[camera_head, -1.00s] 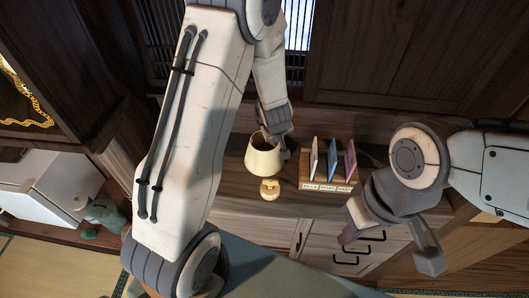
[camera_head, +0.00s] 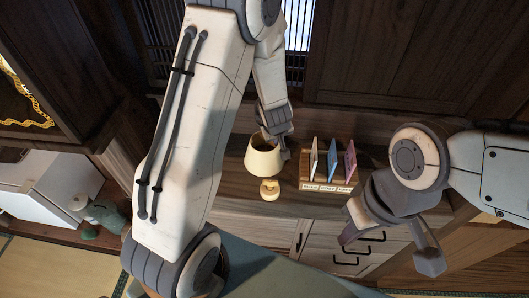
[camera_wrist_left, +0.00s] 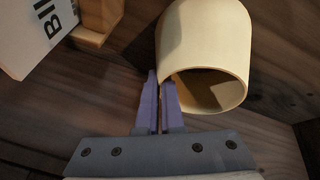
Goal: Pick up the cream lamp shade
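The cream lamp shade (camera_head: 264,160) is on the wooden cabinet top, just behind a small cream round piece (camera_head: 269,190). My left gripper (camera_head: 284,152) is at the shade's right side, reaching down from above. In the left wrist view the shade (camera_wrist_left: 203,38) shows its open, dark inside toward the camera. There the two purple fingers of my left gripper (camera_wrist_left: 160,76) are close together at the shade's rim, with its thin wall apparently between them. My right gripper (camera_head: 388,247) is at the lower right, over the drawer fronts, with its fingers apart and nothing between them.
A wooden rack (camera_head: 327,187) with several upright coloured cards stands right of the shade; part of it shows in the wrist view (camera_wrist_left: 95,22). A dark panelled wall (camera_head: 400,60) rises behind. Drawers with black handles are in front. A white box (camera_head: 35,180) is at the left.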

